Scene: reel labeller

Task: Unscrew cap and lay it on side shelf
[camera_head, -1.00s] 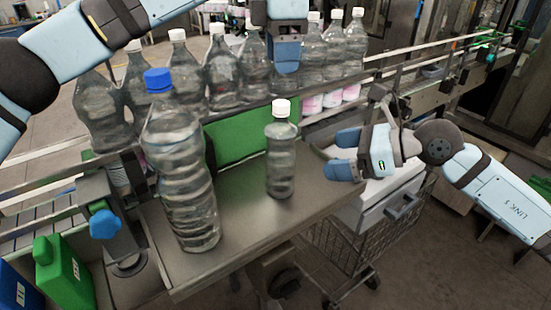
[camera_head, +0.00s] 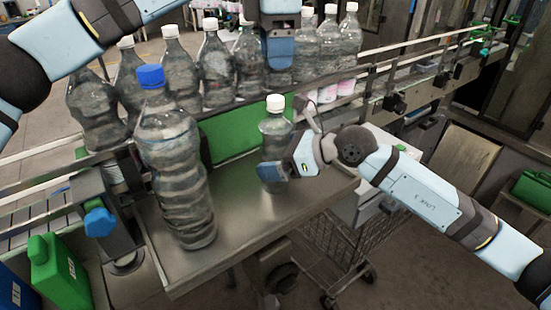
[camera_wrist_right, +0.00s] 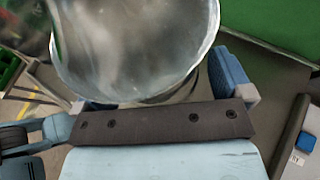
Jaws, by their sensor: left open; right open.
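A small clear bottle (camera_head: 275,143) with a white cap (camera_head: 275,103) stands upright on the metal table. My right gripper (camera_head: 274,168) is open at its lower body. In the right wrist view the clear bottle (camera_wrist_right: 135,45) fills the space between the two blue fingers of my right gripper (camera_wrist_right: 160,92). I cannot tell whether they touch it. My left gripper (camera_head: 280,52) points down, open, in front of the back row of bottles, above and behind the small bottle. I cannot tell which surface is the side shelf.
A large bottle with a blue cap (camera_head: 174,160) stands on the metal table (camera_head: 235,240) left of the small bottle. Several white-capped bottles (camera_head: 215,70) line the conveyor behind. A wire cart (camera_head: 340,245) stands at the right. The table front is clear.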

